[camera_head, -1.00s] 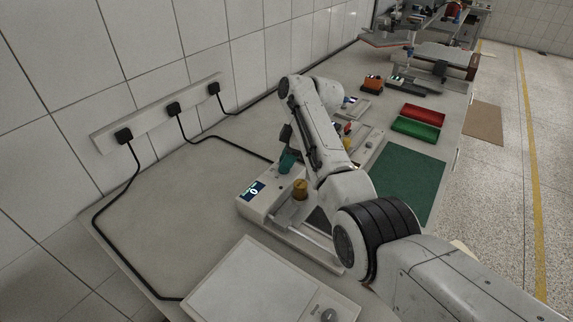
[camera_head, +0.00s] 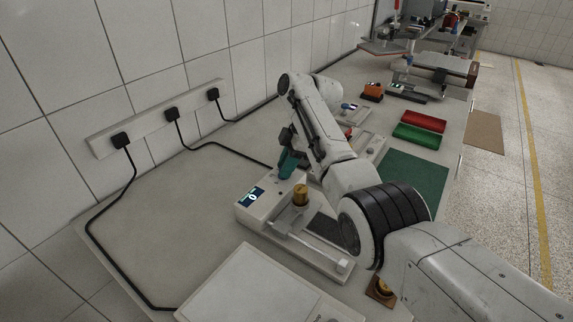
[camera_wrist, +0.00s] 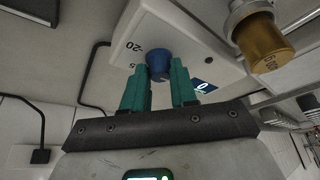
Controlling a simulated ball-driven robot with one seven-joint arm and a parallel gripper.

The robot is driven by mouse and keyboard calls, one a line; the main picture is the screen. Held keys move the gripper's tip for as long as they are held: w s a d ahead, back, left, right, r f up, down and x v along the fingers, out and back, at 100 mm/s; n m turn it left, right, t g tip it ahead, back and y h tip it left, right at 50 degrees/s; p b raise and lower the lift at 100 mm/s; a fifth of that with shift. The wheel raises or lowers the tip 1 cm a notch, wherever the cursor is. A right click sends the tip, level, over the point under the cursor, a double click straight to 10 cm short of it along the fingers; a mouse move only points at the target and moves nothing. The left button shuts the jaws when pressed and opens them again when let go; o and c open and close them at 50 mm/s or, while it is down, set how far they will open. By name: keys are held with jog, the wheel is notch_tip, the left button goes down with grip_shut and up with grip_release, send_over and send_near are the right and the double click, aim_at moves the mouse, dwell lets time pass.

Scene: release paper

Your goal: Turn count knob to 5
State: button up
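The count knob is a blue knob (camera_wrist: 159,64) on the face of a pale device (camera_head: 262,207). The numbers 20 and 5 are printed beside it in the wrist view. A small display (camera_head: 250,198) on the device appears to read 0; it also shows in the wrist view (camera_wrist: 203,87). My gripper (camera_wrist: 160,75) is open, its two green fingers on either side of the knob. The right fingertip is close to the knob; I cannot tell whether it touches. In the head view my gripper (camera_head: 288,163) is at the device's far end, and the knob is hidden there.
A flat white-topped unit (camera_head: 250,285) lies in front. The bench at left is clear.

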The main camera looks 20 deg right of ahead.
jog(key=o, duration=0.4)
jog(key=shift+r, duration=0.1)
jog(key=v, duration=1)
jog(key=shift+d+r+b, duration=0.2)
jog(key=shift+r+b, duration=0.05)
jog(key=shift+b, duration=0.1)
